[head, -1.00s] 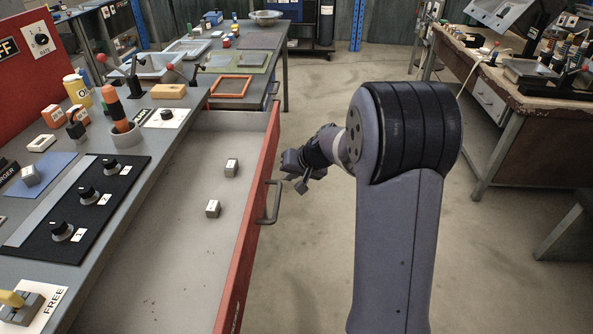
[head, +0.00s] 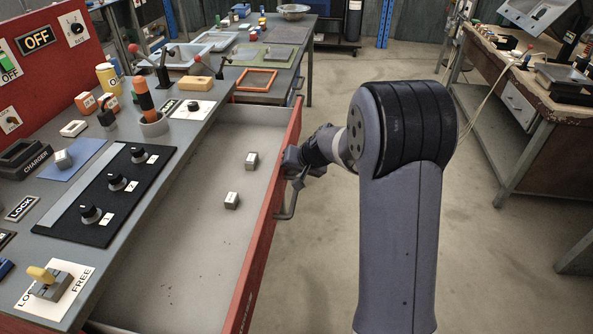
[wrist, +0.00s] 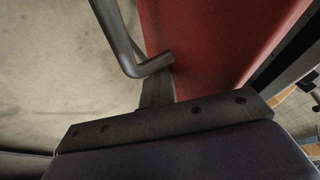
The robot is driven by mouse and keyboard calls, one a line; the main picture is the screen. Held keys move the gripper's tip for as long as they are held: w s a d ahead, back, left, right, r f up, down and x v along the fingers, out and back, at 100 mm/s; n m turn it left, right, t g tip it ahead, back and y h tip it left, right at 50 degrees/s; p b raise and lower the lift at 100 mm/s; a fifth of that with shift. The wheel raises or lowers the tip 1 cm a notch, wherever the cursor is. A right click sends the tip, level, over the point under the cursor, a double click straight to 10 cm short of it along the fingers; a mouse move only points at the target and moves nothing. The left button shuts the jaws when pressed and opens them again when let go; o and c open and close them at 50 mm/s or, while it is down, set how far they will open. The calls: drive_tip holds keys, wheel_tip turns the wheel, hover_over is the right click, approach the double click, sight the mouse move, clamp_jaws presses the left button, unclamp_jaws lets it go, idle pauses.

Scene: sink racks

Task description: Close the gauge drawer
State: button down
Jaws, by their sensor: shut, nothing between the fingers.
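The gauge drawer (head: 198,215) stands pulled out from the workbench in the head view, with a red front panel (head: 262,245) and a dark bar handle (head: 291,200). My gripper (head: 298,180) is shut and empty at the outer side of the red front, by the far end of the handle. In the wrist view the handle (wrist: 122,45) meets the red panel (wrist: 210,40) just beyond my gripper's dark body. Whether the fingertips touch the panel is hidden.
The bench top over the drawer holds a black knob panel (head: 118,190), a yellow-handled switch (head: 45,282) and an orange-handled tool (head: 148,110). Another table (head: 285,60) stands beyond. A wooden workbench (head: 535,95) is at the right.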

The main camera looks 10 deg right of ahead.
drive_tip(key=p, duration=0.7)
hover_over(226, 180)
drive_tip(key=d, duration=0.1)
drive_tip(key=shift+s+d+r, duration=0.1)
drive_tip(key=shift+s, duration=0.2)
drive_tip(key=shift+w+a, duration=0.25)
drive_tip(key=shift+a, duration=0.4)
drive_tip(key=shift+f, duration=0.2)
